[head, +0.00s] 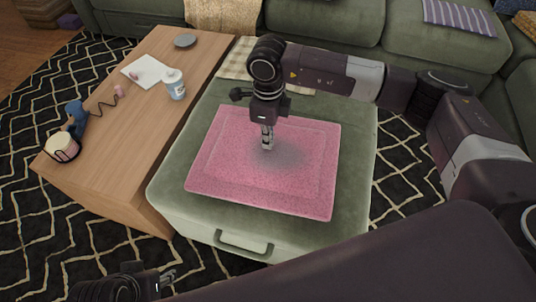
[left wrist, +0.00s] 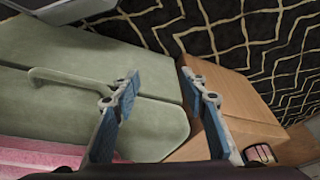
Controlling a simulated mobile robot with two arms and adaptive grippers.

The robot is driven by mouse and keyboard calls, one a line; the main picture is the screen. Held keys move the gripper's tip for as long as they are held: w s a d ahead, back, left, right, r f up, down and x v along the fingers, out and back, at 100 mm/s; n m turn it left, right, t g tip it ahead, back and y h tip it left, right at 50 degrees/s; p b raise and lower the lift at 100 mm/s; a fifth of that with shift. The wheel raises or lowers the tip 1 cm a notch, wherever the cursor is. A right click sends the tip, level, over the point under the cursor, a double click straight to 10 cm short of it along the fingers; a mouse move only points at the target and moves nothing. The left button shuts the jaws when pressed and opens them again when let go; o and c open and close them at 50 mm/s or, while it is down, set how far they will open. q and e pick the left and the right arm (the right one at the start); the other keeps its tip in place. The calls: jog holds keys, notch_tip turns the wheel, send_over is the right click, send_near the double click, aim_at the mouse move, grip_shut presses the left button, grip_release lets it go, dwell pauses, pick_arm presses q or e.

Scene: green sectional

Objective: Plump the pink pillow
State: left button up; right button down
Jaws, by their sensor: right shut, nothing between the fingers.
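The pink pillow (head: 215,165) lies flat on the green ottoman (head: 185,215), with a flat border around a raised middle. A dark shadow shows on its middle. My right gripper (head: 267,145) points straight down over the pillow's middle, shut and empty. Its tips are at or just above the cloth; I cannot tell if they touch. My left gripper (head: 168,278) is at the bottom left of the head view, away from the pillow. In the left wrist view its fingers (left wrist: 165,95) are apart with nothing between them. A pink edge of the pillow (left wrist: 45,155) shows at lower left there.
A wooden table (head: 130,120) stands left of the ottoman. A green sofa (head: 340,25) is behind. Patterned rug (head: 50,240) covers the floor.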

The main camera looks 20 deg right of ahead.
pick_arm(q)
jog(key=shift+f, duration=0.15)
pick_arm(e)
jog(key=shift+s+f, duration=0.1)
jog(key=shift+f, duration=0.05)
jog(key=shift+r, duration=0.35)
jog(key=shift+r+p, duration=0.3)
jog(key=shift+p, duration=0.1)
jog(key=shift+r, duration=0.35)
pick_arm(q)
jog(key=x, duration=0.3)
jog(key=shift+w+f, duration=0.1)
jog(key=shift+w, duration=0.05)
jog(key=shift+d, duration=0.1)
pick_arm(e)
jog(key=shift+r, duration=0.1)
